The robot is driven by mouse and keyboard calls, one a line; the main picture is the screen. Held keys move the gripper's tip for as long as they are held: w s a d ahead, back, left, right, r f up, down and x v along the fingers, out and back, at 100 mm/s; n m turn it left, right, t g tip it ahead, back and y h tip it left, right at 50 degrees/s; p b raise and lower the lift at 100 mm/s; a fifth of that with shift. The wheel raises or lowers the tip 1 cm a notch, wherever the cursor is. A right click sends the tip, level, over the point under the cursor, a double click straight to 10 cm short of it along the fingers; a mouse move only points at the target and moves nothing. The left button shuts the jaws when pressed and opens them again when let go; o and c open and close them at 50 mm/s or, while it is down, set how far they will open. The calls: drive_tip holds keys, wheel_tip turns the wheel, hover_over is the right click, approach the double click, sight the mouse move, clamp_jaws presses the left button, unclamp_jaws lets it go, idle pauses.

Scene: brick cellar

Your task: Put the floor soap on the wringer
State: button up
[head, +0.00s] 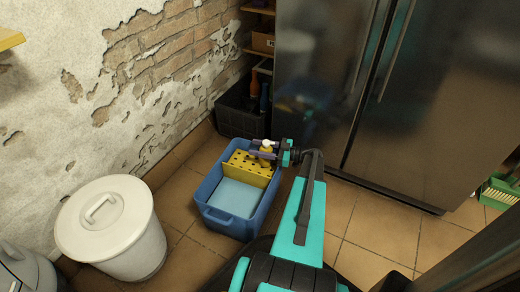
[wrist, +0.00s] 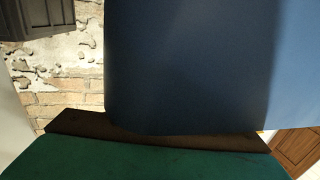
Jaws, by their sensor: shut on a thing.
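The floor soap (head: 267,146), a small yellowish bottle with a white top, is between the dark fingers of my gripper (head: 264,154). My gripper is shut on it, reaching in from the right. The yellow wringer (head: 246,168), with dark holes, sits across the far part of a blue bucket (head: 213,216). The soap appears upright over the wringer's far right part. I cannot tell whether its base touches the wringer, as the fingers hide its lower part. In the wrist view a close blue surface (wrist: 200,65) fills much of the picture; I cannot tell what it is.
Pale blue water (head: 236,197) shows in the bucket's near part. A white lidded bin (head: 110,245) stands at left. A dark crate (head: 233,117) with bottles is behind the bucket, and a dark fridge (head: 320,75) stands at right.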

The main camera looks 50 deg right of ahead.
drive_tip(key=shift+f, duration=0.1)
idle(0.3)
drive_tip(key=o, duration=1.1)
drive_tip(key=shift+f, duration=0.1)
drive_tip(key=shift+s+d+r, duration=0.1)
drive_tip(key=shift+s+r, duration=0.05)
drive_tip(key=shift+r, duration=0.05)
drive_tip(key=shift+s+d+p, duration=0.2)
drive_tip(key=shift+s+p, duration=0.1)
drive_tip(key=shift+p, duration=0.1)
drive_tip(key=p+v, duration=0.4)
drive_tip(key=v, duration=0.7)
